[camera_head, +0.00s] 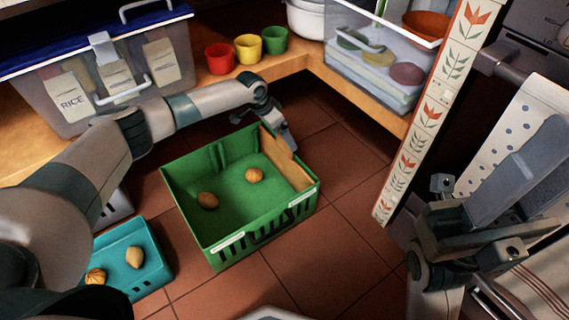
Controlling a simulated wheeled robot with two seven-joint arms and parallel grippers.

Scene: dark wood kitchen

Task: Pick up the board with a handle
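A flat wooden board (286,161) stands on edge inside the green crate (185,190), along its right-hand wall. I cannot make out its handle. My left gripper (264,127) is over the far right corner of the crate, by the upper end of the board. Its fingers look spread, one on the left of that end and one on the right, outside the crate. I cannot tell whether they touch the board. My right gripper (477,222) is at the right, well away from the crate; its fingertips cannot be made out clearly.
Two round brown items lie in the green crate. A teal basket (160,272) with similar items stands at lower left. A lidded bin (40,110), coloured cups (248,48) and a clear container (345,75) are on the wooden shelf. Tiled floor (345,215) is free right of the crate.

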